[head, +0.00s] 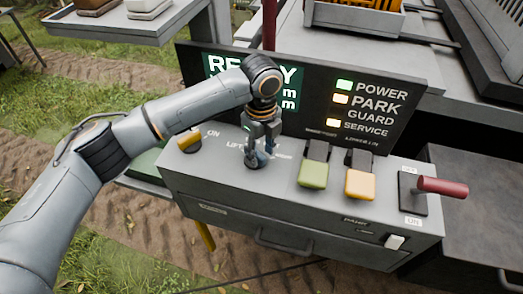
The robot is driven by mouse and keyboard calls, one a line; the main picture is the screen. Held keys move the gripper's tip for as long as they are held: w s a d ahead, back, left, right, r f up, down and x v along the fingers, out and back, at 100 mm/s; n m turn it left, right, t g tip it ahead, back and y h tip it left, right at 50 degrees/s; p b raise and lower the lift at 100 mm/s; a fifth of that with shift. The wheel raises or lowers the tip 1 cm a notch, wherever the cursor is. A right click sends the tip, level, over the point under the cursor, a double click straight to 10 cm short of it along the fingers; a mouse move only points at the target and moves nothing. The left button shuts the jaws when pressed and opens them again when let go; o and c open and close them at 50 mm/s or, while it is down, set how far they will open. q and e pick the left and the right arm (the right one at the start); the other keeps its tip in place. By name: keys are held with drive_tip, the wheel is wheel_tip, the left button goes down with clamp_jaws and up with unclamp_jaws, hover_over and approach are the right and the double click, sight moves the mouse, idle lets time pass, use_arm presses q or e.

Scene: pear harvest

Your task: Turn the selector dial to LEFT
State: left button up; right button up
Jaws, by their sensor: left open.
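The control box (200,180) has a sloped grey top with several controls. My left gripper (257,160) points down over the middle-left of this top, beside the partly covered "LIFT" lettering. It is open, and its fingers are around or just in front of a small bluish knob (263,158), which may be the selector dial. The fingers hide much of it, so its pointer and setting cannot be read, and contact cannot be told. A yellow knob (189,140) sits to the left, by the word ON. My right gripper is not in view.
A green flap switch (314,174) and an orange one (360,184) stand right of the gripper. Further right is a red-handled lever (442,187).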

use_arm(q)
drive_tip(key=shift+s+a+f, duration=0.1)
drive_tip(key=shift+f, duration=0.75)
drive_tip(key=shift+c, duration=0.4)
clamp_jaws()
drive_tip(key=shift+s+a+m+p, duration=0.1)
drive_tip(key=shift+m+p, duration=0.35)
drive_tip(key=shift+m, duration=0.25)
drive_tip(key=shift+s+a+m+p, duration=0.15)
drive_tip(key=shift+m+p, duration=0.3)
drive_tip(key=shift+m, duration=0.75)
drive_tip(key=m, duration=0.2)
drive_tip(key=shift+a+m+p, duration=0.3)
drive_tip(key=m, duration=0.4)
drive_tip(key=shift+a+m, duration=0.3)
drive_tip(key=shift+a, duration=0.1)
drive_tip(key=shift+w+a+m, duration=0.1)
drive_tip(key=shift+a+m, duration=0.1)
drive_tip(key=shift+m, duration=1)
drive_tip(key=shift+w+a+m, duration=0.1)
drive_tip(key=shift+a+m, duration=0.1)
drive_tip(key=shift+m, duration=1)
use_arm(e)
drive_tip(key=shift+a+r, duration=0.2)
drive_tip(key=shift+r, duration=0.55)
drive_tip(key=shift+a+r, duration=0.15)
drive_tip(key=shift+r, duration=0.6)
